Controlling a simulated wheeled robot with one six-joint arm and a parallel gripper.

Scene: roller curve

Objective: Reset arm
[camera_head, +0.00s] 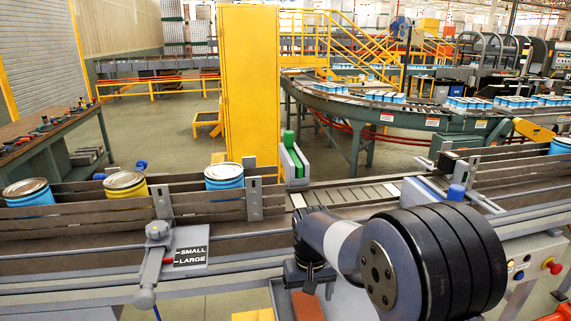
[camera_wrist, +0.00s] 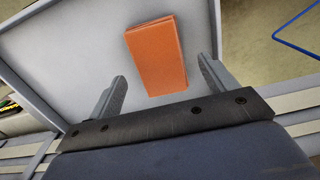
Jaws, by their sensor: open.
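In the wrist view my gripper (camera_wrist: 160,85) is open, its two grey fingers spread apart with nothing held between them. An orange block (camera_wrist: 156,55) lies on a light grey surface (camera_wrist: 60,60) beyond and partly between the fingers; I cannot tell its height below them. In the head view my arm fills the lower right and hides most of my gripper. An orange patch (camera_head: 307,306) shows below the arm, on the grey surface.
A conveyor with side rails (camera_head: 90,225) crosses the view, carrying blue cans (camera_head: 224,176) and a yellow can (camera_head: 125,190). A size lever by a SMALL/LARGE plate (camera_head: 190,256) stands in front. A control box with a red button (camera_head: 551,267) is at right. A yellow cabinet (camera_head: 249,85) stands behind.

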